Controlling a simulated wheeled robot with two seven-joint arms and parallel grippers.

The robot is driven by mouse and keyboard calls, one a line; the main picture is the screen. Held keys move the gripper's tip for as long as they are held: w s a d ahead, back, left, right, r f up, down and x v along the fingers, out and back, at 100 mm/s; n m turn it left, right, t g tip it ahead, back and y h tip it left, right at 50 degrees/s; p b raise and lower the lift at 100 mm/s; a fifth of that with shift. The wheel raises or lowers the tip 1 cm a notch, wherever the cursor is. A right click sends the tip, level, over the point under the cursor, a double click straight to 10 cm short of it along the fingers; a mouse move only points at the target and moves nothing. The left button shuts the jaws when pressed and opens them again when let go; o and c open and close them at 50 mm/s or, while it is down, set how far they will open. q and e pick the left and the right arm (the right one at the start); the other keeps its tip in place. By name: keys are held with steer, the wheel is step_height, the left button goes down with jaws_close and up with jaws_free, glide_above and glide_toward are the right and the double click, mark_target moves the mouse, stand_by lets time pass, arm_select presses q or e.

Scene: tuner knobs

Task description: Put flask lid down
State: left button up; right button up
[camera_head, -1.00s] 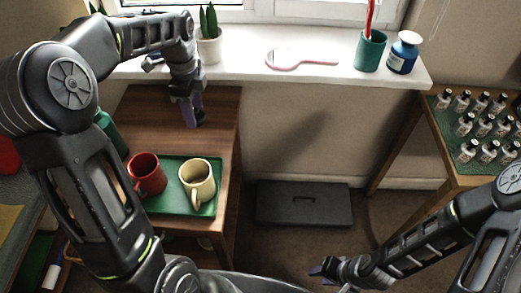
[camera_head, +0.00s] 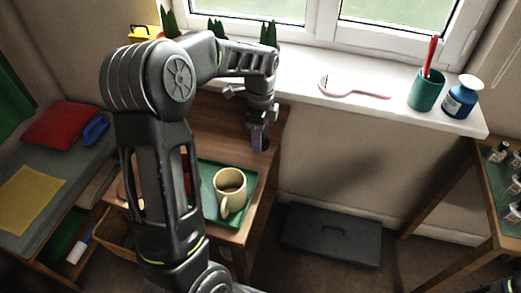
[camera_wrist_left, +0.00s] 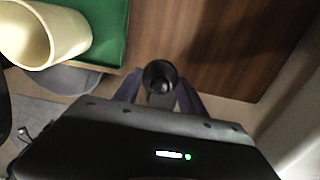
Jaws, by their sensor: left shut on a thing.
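My left gripper (camera_head: 259,138) points down at the back right part of the wooden table (camera_head: 215,117). In the left wrist view its fingers (camera_wrist_left: 160,92) are shut on a small dark round cup-like piece, the flask lid (camera_wrist_left: 160,75), with its hollow facing the camera. The wood shows around the lid; I cannot tell whether it touches the table. The flask is not visible now; my left arm covers part of the table. My right gripper is out of view.
A green tray (camera_head: 209,213) with a cream mug (camera_head: 230,189) is in front of the gripper; the mug also shows in the wrist view (camera_wrist_left: 40,38). A red mug is mostly behind my arm. The windowsill (camera_head: 310,98) rises behind. A dark case (camera_head: 331,236) lies on the floor.

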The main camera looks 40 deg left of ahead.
mark_target(260, 157)
arm_select(q)
steer(key=shift+f, duration=0.2)
steer(key=shift+f, duration=2.45)
steer(key=shift+f+b, duration=0.15)
steer(key=shift+b, duration=0.15)
steer(key=o, duration=1.3)
step_height(260, 157, up, 12)
steer(key=shift+r+p, duration=0.2)
steer(key=shift+p, duration=0.45)
